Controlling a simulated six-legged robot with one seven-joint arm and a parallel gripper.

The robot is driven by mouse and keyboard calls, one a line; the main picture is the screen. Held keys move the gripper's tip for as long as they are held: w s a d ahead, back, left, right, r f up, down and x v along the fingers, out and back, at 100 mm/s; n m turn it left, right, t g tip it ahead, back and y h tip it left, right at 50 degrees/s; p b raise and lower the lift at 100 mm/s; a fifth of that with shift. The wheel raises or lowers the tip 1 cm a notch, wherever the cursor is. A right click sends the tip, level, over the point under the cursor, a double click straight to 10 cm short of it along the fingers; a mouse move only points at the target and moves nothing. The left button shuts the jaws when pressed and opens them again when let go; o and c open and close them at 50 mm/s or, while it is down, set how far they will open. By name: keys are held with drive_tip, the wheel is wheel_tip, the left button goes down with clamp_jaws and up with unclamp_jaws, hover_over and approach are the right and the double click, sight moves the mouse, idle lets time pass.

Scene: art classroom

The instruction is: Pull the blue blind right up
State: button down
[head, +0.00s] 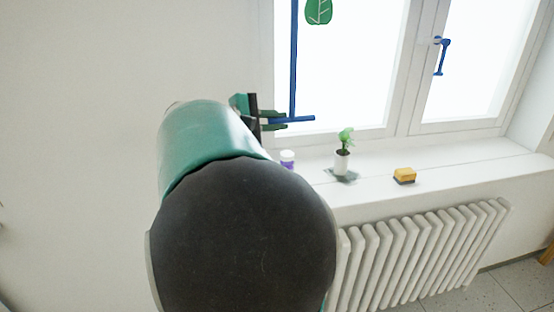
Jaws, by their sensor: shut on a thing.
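A blue upright rod or strap (294,60) hangs down in front of the left window pane and ends in a blue crossbar handle (300,119) just above the sill. My gripper (276,119) is at the left part of this crossbar and shut on it. My dark and green arm hides part of the gripper and the wall behind. The upper end of the rod is beyond the top edge of the picture. No blind cloth shows in the head view.
The white sill (460,167) carries a white bottle with a purple band (287,159), a potted plant (342,160) and a yellow sponge (404,175). A radiator (420,250) stands below. A blue window handle (441,57) and a green leaf shape (318,10) are higher up.

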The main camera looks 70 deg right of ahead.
wheel_tip(320, 180, up, 32)
drive_tip(key=shift+s+f, duration=0.15)
drive_tip(key=shift+f, duration=0.05)
drive_tip(key=c, duration=1.4)
unclamp_jaws()
drive_tip(key=shift+f, duration=0.1)
drive_tip(key=v, duration=1.4)
drive_tip(key=shift+d, duration=0.15)
